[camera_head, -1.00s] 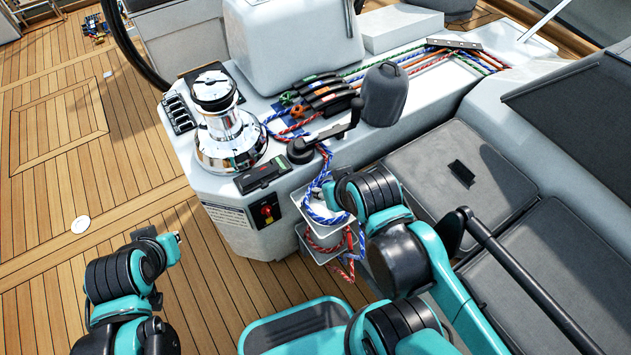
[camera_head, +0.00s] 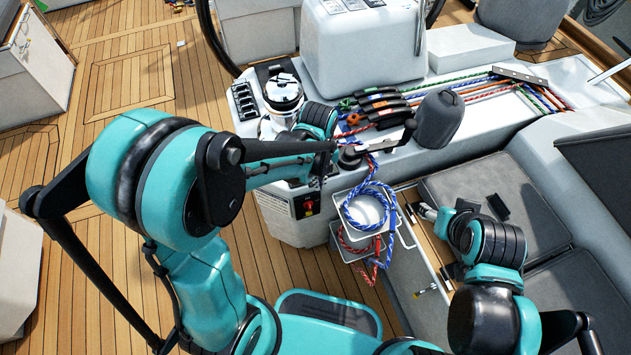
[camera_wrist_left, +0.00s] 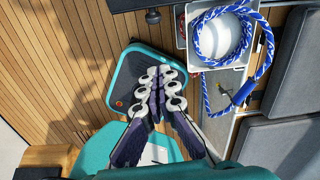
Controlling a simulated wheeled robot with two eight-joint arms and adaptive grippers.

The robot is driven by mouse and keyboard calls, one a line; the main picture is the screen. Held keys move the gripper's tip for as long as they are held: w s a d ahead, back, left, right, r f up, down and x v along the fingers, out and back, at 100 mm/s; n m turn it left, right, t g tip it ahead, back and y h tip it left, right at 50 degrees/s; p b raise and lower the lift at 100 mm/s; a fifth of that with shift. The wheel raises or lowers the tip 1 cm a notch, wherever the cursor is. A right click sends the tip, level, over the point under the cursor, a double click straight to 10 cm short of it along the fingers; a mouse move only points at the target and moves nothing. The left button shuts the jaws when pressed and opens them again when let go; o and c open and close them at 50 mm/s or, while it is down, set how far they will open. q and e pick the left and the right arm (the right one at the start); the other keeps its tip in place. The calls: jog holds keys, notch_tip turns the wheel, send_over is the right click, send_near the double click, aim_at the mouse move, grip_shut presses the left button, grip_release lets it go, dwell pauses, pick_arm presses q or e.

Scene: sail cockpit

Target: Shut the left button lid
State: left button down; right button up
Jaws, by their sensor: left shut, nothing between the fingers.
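My left arm reaches in from the left across the front of the console (camera_head: 290,228). My left gripper (camera_head: 316,178) is at its end over the console's front edge, small and partly hidden. In the left wrist view its fingers (camera_wrist_left: 160,78) are together and hold nothing, above my base. I cannot pick out the left button lid; my left arm covers much of the console's near corner beside the chrome winch (camera_head: 284,92). My right gripper (camera_head: 428,212) is by the white-walled compartment on the right; its fingers are too small to read.
Rope trays (camera_head: 362,212) with blue and red rope hang on the console front, also at upper right in the wrist view (camera_wrist_left: 210,60). A winch handle (camera_head: 375,148) and rope clutches (camera_head: 380,103) are close by. Grey cushions (camera_head: 530,195) lie right. Wooden deck (camera_head: 110,75) is open left.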

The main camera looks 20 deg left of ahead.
pick_arm(q)
notch_tip(320, 180, down, 10)
jog(key=b, duration=0.5)
jog(key=w+a, duration=0.1)
jog(key=w+a+r, duration=0.1)
jog(key=w, duration=0.1)
jog(key=shift+m, duration=0.3)
jog(key=shift+d+r, duration=0.1)
